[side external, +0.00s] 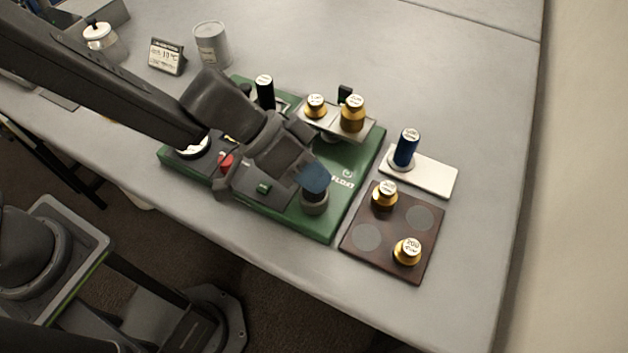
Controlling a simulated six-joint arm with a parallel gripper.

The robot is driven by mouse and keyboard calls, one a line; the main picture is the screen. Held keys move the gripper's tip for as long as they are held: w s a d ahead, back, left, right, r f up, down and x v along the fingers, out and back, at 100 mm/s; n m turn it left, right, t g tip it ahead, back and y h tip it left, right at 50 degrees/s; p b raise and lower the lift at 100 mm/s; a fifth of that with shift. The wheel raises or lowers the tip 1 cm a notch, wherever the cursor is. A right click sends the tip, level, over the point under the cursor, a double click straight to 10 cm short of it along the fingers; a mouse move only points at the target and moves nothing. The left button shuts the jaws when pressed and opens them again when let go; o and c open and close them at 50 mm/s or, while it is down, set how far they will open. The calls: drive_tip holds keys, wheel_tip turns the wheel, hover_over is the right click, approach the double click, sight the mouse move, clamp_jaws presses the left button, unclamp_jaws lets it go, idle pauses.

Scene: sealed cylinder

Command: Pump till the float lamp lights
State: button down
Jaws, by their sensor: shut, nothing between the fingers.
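The green base (368,160) of the apparatus lies on the table, with the label "FLOAT" (342,183) and a small round mark near its right side. I cannot tell a lit lamp there. My gripper (315,180) is shut and empty, fingers pointing down at a short dark cylindrical knob (315,204) near the base's front edge. The fingertips overlap the knob's top in this view; I cannot tell if they touch. A metal platform (366,132) at the back carries two brass weights (316,105). My arm hides much of the base's middle.
A red knob (225,162) and a small green switch (264,188) show beside my wrist. A dark board (388,228) at the right holds two brass weights (407,252). A blue-handled weight (406,148) stands on a white plate (437,178). The table's right side is clear.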

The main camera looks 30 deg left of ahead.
drive_tip(key=shift+f, duration=0.1)
idle(0.3)
drive_tip(key=shift+r, duration=1.3)
drive_tip(key=shift+r, duration=2.5)
idle(0.7)
wheel_tip(320, 180, up, 4)
drive_tip(key=shift+f, duration=0.1)
idle(0.4)
drive_tip(key=shift+f, duration=4.4)
